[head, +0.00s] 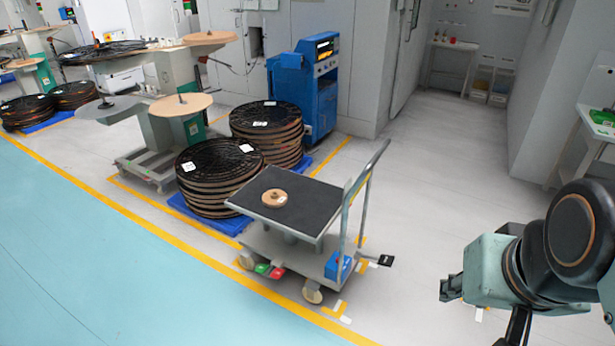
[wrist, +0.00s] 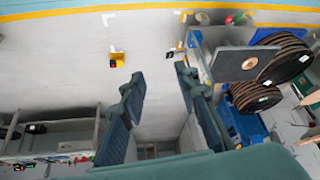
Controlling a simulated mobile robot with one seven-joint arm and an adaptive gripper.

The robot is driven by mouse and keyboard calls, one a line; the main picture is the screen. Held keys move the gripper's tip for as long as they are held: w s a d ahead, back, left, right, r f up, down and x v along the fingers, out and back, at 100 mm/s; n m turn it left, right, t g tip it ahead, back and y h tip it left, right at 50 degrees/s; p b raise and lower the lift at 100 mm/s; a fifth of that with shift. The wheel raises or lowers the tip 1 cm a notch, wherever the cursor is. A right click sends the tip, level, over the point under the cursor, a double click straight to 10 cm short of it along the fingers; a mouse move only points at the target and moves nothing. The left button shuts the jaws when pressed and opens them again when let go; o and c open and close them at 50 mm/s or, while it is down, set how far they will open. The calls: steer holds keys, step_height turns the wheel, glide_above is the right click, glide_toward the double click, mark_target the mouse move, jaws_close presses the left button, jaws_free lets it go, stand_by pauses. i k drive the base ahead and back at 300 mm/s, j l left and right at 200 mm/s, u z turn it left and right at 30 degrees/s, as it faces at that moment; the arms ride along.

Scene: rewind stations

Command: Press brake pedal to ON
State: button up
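A grey lift cart (head: 335,205) with a dark flat top stands on the floor in the middle of the head view. Low at its near left edge are a green pedal (head: 262,268) and a red pedal (head: 277,273). No marking on them is readable, and I cannot tell how far either is pressed. A black pedal (head: 386,260) sticks out at the right of the cart by a blue box. The cart also shows in the wrist view (wrist: 220,65). My gripper (wrist: 155,85) is open and empty, away from the cart, at the right in the head view.
A small wooden reel (head: 275,198) lies on the cart top. Stacks of black reels (head: 215,178) and a blue machine (head: 318,85) stand behind it. A yellow-and-black item (wrist: 117,60) lies on the floor. The floor right of the cart is mostly clear.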

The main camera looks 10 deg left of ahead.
mark_target(273, 272)
steer(key=u, duration=1.05)
steer(key=k+j, duration=0.3)
steer(key=i+z, duration=0.1)
steer(key=z, duration=0.3)
steer(key=l+z, duration=0.1)
steer(key=z, duration=0.3)
steer(key=i+z, duration=0.15)
steer(key=z, duration=0.2)
steer(key=i+z, duration=0.1)
steer(key=z, duration=0.3)
steer(key=u, duration=1.25)
steer(key=z, duration=0.35)
steer(key=i+j+z, duration=0.4)
steer(key=j+z, duration=0.2)
